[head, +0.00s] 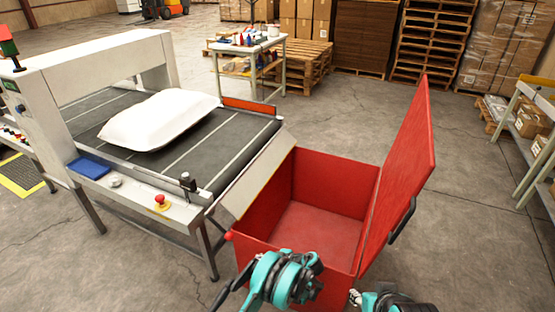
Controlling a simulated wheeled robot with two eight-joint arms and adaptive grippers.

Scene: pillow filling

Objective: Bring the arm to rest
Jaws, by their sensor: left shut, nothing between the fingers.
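My left gripper (230,292) is at the bottom of the head view, in front of the near wall of the red bin. Its dark fingers are shut and hold nothing. The teal and black arm part (282,278) beside it is mine and covers part of the bin's front. At the bottom edge, right of it, a teal and black part of my other arm (390,301) shows. I make out no fingers of the right gripper.
A red bin (258,208) stands open and empty, its lid (405,165) raised on the right. A conveyor (235,150) at left carries a white pillow (158,119). A work table (282,70) and pallets stand behind. Floor right of the bin is clear.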

